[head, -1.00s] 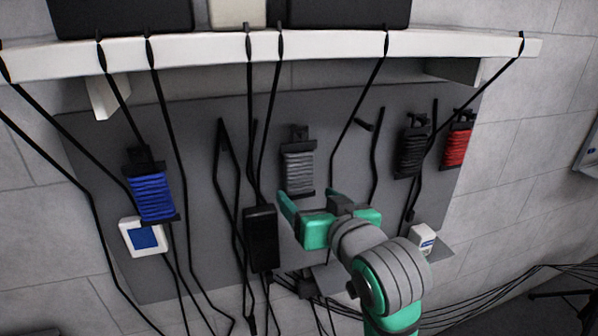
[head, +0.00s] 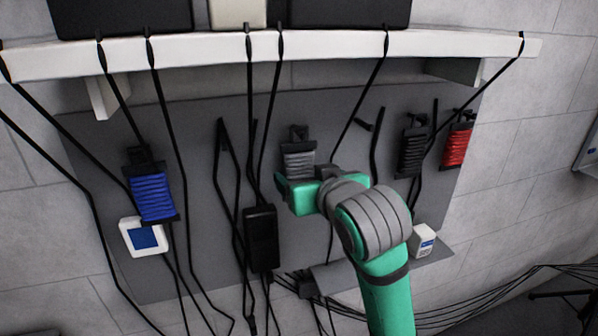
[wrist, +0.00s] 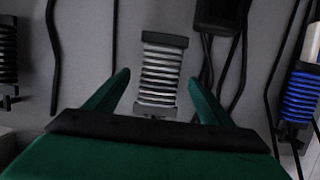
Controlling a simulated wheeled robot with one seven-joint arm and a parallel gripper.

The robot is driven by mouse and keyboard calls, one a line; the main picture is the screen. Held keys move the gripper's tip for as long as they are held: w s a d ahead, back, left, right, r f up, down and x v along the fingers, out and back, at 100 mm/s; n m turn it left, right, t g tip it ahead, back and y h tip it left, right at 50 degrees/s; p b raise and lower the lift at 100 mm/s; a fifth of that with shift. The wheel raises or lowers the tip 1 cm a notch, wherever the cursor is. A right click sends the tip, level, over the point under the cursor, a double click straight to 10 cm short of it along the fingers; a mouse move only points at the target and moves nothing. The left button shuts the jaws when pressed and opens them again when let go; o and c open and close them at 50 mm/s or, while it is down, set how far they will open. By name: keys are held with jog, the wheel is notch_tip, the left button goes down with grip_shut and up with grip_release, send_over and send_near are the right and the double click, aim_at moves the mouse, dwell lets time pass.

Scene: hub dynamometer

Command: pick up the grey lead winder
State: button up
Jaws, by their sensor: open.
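The grey lead winder (head: 298,158) hangs on the grey wall panel, its lower part hidden behind my gripper in the head view. In the wrist view the grey winder (wrist: 160,72) shows dark end plates and pale wound lead, lying ahead of and between my two fingers. My gripper (wrist: 158,88) is open and empty, with one green finger to each side of the winder's line. In the head view my gripper (head: 296,190) is just in front of the winder's lower end. I cannot tell whether the fingers touch it.
A blue winder (head: 151,193) hangs at left; a black winder (head: 412,150) and a red winder (head: 457,148) hang at right. A black box (head: 261,238) and hanging cables are close to the left of my gripper. A white shelf (head: 300,44) juts out above.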

aim_at(301, 173)
jog(key=shift+x, duration=2.2)
jog(key=c, duration=1.3)
jog(key=shift+r, duration=0.1)
